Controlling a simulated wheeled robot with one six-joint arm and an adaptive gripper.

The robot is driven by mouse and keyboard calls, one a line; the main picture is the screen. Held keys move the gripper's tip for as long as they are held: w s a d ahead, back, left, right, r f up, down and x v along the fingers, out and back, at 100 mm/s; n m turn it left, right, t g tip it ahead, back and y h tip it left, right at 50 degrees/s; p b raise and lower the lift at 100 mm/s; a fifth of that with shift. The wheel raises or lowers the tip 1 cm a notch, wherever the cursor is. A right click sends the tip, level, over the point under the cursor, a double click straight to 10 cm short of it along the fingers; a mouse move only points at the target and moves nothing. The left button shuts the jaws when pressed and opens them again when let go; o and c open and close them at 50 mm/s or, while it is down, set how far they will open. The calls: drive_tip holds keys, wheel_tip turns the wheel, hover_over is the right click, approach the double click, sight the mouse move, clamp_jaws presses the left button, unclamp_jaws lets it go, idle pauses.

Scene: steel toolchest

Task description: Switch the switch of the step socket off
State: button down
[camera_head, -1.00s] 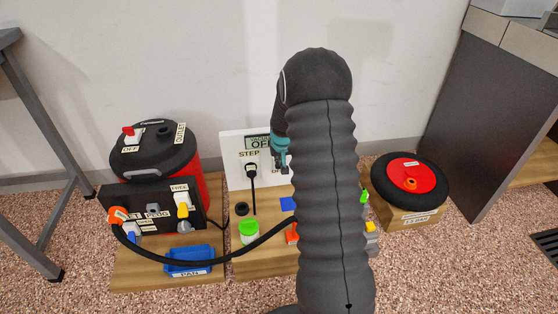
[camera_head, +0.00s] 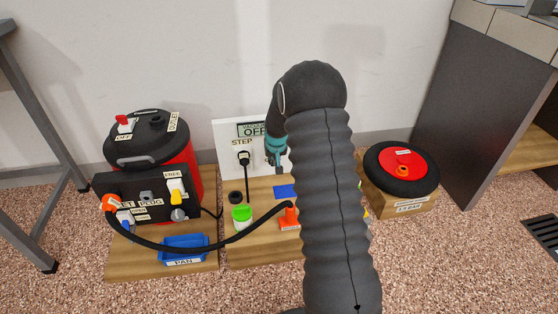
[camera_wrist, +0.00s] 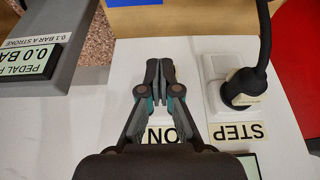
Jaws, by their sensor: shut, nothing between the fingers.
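The white socket panel (camera_head: 226,150) stands against the wall and carries a display (camera_head: 253,129) reading OFF. The step socket (camera_wrist: 215,68) is white, with a black plug (camera_head: 244,158) in it; the plug also shows in the wrist view (camera_wrist: 243,87) beside the STEP label (camera_wrist: 238,132). My gripper (camera_wrist: 160,68) is shut and empty, in front of the panel beside the socket. An ON label (camera_wrist: 182,135) is partly covered by my fingers. The switch itself is not clearly visible; my fingers and arm hide that part. In the head view my gripper (camera_head: 279,168) is partly behind my arm.
A red and black vacuum (camera_head: 150,145) and a black box (camera_head: 140,185) stand at left. A black hose (camera_head: 190,247) runs across the front to an orange cone (camera_head: 289,217). A blue pan (camera_head: 183,243) lies ahead. A black-red wheel (camera_head: 400,167) sits at right.

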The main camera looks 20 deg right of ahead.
drive_tip(key=shift+a+r, duration=0.2)
drive_tip(key=shift+r+p, duration=0.4)
drive_tip(key=shift+r, duration=0.3)
drive_tip(key=s+a+r+p, duration=0.1)
drive_tip(key=s+r+p, duration=0.1)
drive_tip(key=s+r, duration=0.5)
drive_tip(key=s, duration=0.3)
drive_tip(key=shift+s+a+r, duration=0.15)
drive_tip(key=shift+s+a, duration=0.2)
drive_tip(key=shift+a, duration=0.05)
